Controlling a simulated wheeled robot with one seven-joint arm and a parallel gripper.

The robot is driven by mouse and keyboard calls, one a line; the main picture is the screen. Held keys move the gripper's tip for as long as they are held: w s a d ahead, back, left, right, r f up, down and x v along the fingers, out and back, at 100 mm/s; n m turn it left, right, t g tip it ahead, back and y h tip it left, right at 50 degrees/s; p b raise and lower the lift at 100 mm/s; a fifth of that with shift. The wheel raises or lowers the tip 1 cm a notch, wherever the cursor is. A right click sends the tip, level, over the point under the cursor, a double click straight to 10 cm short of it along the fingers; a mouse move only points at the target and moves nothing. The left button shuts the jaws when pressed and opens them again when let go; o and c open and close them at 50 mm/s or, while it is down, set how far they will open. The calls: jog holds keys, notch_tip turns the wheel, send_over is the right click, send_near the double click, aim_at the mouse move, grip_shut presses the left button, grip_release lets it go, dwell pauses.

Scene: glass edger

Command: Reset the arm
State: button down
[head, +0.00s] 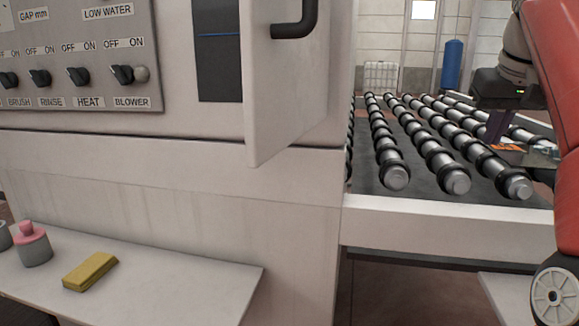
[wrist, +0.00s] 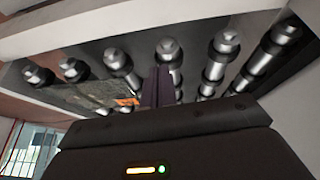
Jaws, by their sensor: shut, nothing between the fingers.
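My gripper (head: 494,126) is at the upper right of the head view, over the roller conveyor (head: 447,217). Its dark fingers point down and are together with nothing between them. In the wrist view my gripper (wrist: 157,88) shows as two dark fingers side by side, with the roller ends beyond them. A dark flat piece with an orange mark (head: 507,148) lies by the fingertips; whether they touch it I cannot tell.
A white machine cabinet with a knob panel (head: 75,62) fills the left, its door (head: 285,90) standing ajar with a black handle. A blue cylinder (head: 452,64) stands behind.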

jog(key=a+f+n+h, duration=0.1)
jog(key=a+f, duration=0.4)
jog(key=a, duration=0.4)
jog(key=a+f+n, duration=0.1)
jog(key=a+f, duration=0.4)
jog(key=a, duration=0.4)
jog(key=s+a+f+t+y, duration=0.1)
jog(key=s+a+f, duration=0.3)
jog(key=s+f, duration=1.4)
notch_tip(320, 180, down, 4)
jog(key=shift+a+r+n+y, duration=0.1)
jog(key=shift+a+n+y, duration=0.15)
jog(key=shift+y, duration=0.65)
jog(key=shift+w+d, duration=0.1)
